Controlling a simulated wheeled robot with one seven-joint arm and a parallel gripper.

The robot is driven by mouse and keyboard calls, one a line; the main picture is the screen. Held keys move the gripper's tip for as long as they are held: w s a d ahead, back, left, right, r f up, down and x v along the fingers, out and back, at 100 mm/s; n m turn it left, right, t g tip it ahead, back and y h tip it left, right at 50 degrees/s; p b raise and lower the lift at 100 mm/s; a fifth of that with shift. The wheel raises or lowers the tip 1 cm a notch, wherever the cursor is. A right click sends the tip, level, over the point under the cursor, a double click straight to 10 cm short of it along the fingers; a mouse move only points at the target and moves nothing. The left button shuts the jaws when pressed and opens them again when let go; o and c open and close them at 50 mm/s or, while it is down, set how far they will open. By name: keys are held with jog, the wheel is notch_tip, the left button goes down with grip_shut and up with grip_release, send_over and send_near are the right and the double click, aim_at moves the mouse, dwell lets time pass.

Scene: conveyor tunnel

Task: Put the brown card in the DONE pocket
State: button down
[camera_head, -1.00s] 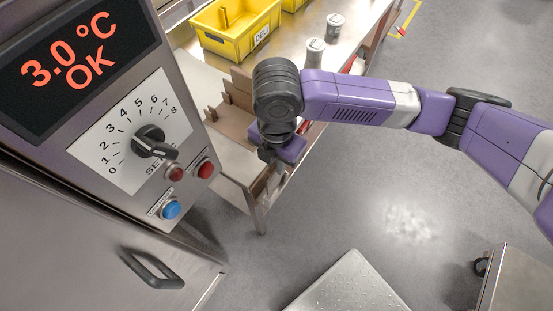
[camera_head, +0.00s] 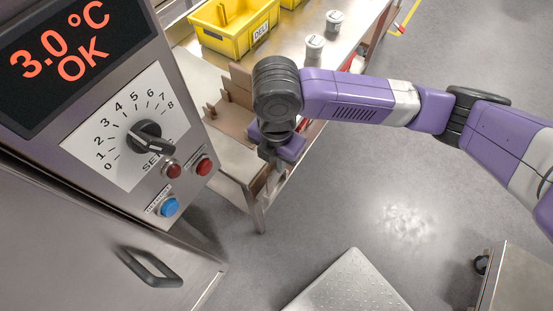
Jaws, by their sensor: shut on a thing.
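My gripper (camera_head: 271,166) is at the end of the purple arm, low over the near end of the metal bench, with its fingers pointing down. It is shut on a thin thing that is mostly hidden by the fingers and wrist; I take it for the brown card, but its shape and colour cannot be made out. A brown upright holder (camera_head: 237,112) with stepped panels stands on the bench just left of and behind the gripper. No DONE label is readable, so I cannot tell which part is the DONE pocket.
A steel cabinet with a dial (camera_head: 146,136) and buttons is close on the left. Open floor (camera_head: 400,180) lies to the right, with a metal plate (camera_head: 348,285) in front.

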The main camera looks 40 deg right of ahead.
aim_at(277, 176)
jog(key=shift+f+b, duration=3.15)
jog(key=shift+f, duration=0.85)
jog(key=shift+r, duration=0.1)
jog(key=c, duration=1.4)
grip_release()
jog(key=shift+r, duration=0.15)
notch_tip(277, 176, up, 8)
jog(key=shift+f, duration=0.2)
